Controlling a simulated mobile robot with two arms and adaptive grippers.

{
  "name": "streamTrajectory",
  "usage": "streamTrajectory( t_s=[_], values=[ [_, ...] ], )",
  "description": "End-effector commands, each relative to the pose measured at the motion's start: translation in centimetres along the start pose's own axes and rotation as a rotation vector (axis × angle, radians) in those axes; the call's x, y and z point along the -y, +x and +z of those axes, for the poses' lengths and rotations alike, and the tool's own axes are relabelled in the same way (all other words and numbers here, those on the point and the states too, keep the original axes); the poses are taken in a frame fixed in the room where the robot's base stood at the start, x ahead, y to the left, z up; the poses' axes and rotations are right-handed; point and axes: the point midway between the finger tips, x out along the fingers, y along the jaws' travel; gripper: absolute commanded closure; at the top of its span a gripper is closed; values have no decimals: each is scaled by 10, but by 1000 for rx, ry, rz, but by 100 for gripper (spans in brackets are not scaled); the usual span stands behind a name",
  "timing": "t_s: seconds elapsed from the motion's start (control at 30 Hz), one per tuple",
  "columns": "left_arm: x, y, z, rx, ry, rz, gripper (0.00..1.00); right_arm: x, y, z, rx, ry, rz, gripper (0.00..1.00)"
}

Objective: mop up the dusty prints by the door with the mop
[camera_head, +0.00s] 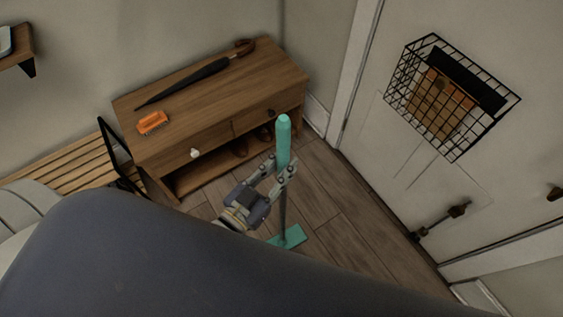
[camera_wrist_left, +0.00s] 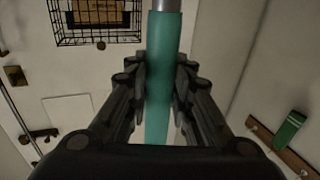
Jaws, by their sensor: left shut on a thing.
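The mop (camera_head: 284,140) stands nearly upright, with a teal grip, a thin grey pole and a flat teal head (camera_head: 287,238) low at the wooden floor. My left gripper (camera_head: 284,172) is shut on the teal grip. In the left wrist view the grip of the mop (camera_wrist_left: 158,80) runs between the fingers of my left gripper (camera_wrist_left: 160,85). The white door (camera_head: 390,130) is at the right. I cannot make out any dusty prints on the visible floor; my own body hides the nearer part. My right gripper does not show.
A wooden shoe cabinet (camera_head: 215,110) stands behind the mop, with an umbrella (camera_head: 200,76) and an orange brush (camera_head: 152,123) on top. A slatted bench (camera_head: 65,172) is at the left. A wire basket (camera_head: 450,95) hangs on the door. Floor (camera_head: 340,205) between mop and door is clear.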

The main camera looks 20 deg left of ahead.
Motion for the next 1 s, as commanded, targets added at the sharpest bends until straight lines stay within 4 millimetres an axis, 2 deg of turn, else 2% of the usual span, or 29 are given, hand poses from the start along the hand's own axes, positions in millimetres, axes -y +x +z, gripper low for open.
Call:
streamTrajectory(
  t_s=[0.6,1.0],
  values=[
    [0,0,49,-1,0,0,100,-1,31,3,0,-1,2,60],
    [0,0,59,-3,0,0,100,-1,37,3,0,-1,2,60]
  ],
)
